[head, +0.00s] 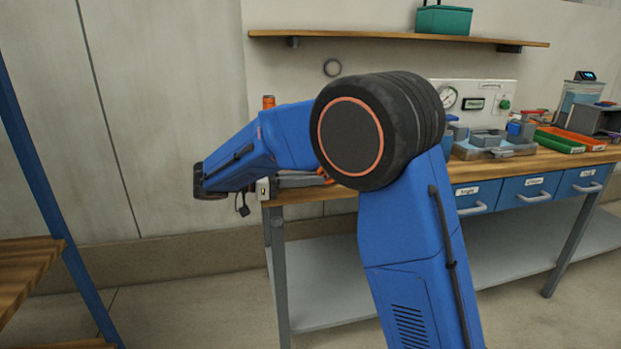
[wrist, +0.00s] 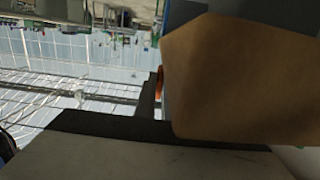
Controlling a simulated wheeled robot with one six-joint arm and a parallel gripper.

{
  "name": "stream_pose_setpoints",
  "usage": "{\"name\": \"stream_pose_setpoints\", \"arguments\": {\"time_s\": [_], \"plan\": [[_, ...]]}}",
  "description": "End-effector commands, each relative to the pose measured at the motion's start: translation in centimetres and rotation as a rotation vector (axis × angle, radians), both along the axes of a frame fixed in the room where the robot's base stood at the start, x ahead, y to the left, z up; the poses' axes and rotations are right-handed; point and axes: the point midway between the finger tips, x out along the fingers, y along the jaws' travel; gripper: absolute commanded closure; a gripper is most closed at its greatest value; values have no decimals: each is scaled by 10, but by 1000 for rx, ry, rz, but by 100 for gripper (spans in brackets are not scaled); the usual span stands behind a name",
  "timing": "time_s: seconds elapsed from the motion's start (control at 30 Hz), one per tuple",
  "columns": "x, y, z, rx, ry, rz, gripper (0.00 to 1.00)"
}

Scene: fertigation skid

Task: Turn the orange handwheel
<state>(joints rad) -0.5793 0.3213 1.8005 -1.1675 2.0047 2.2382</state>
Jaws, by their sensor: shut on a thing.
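A thin orange edge (wrist: 160,82), which looks like part of the orange handwheel, shows in the wrist view beside the dark finger of my gripper (wrist: 151,95). Most of the wheel is hidden behind a large tan block that fills the right of that view. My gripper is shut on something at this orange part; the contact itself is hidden. In the head view my blue arm reaches left across the bench's left end. A small orange piece (head: 324,175) shows just below my arm there; I cannot tell if it is the wheel.
The workbench (head: 540,162) has blue drawers and a lower shelf. A panel with a gauge (head: 447,97) and trays (head: 558,143) stand to the right. A wall shelf (head: 400,37) holds a green bin (head: 443,20). A blue-framed rack (head: 28,150) is at the left. Floor between is clear.

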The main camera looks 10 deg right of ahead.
Motion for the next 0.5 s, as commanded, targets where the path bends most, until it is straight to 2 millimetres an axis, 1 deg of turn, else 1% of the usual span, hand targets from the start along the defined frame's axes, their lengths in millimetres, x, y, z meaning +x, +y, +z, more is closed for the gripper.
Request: {"name": "stream_pose_setpoints", "arguments": {"time_s": [0.47,0.5], "plan": [[0,-1,-2,-10,4,-2,100],[0,-1,-2,-10,4,-1,81]]}}
